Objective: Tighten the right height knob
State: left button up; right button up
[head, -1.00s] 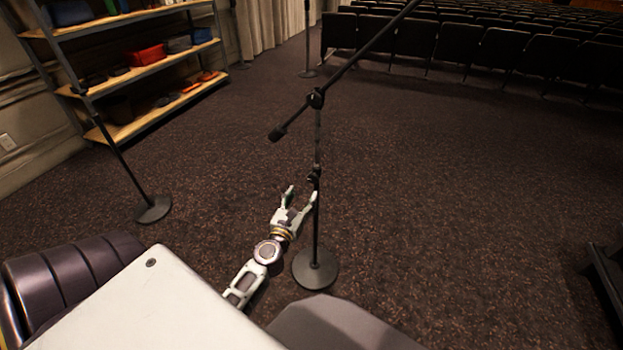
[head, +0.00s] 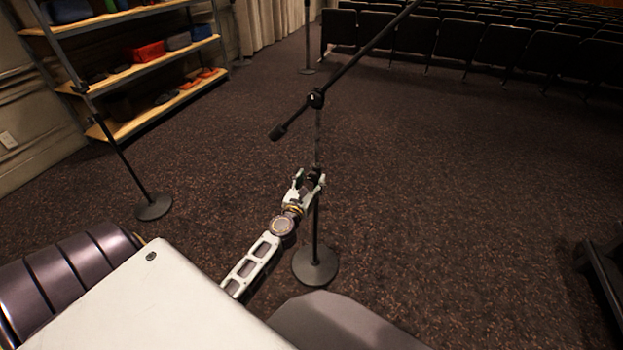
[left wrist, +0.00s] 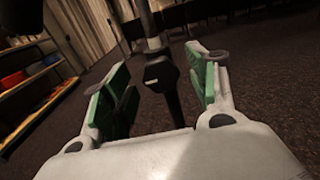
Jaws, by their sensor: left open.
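A microphone stand with a round dark base (head: 315,266), an upright pole and a slanted boom stands in front of me. Its black height knob (head: 314,176) is partway up the pole. In the left wrist view the knob (left wrist: 160,74) sits between the two green-padded fingers, with a gap on each side. My left gripper (head: 310,182) is open around the knob, and the fingers partly hide it in the head view. A second clutch (head: 316,98) joins the boom higher up. My right gripper is not in view.
Another stand with a round base (head: 154,207) is at the left, near a shelf (head: 150,116) with boxes. Rows of dark seats (head: 450,42) are at the back. A dark object (head: 600,268) is at the right edge. The carpet around the stand is clear.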

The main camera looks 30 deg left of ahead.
pick_arm(q)
jog(key=shift+w+a, duration=0.15)
jog(key=shift+w, duration=0.4)
jog(key=c, duration=1)
jog(key=shift+c, duration=0.2)
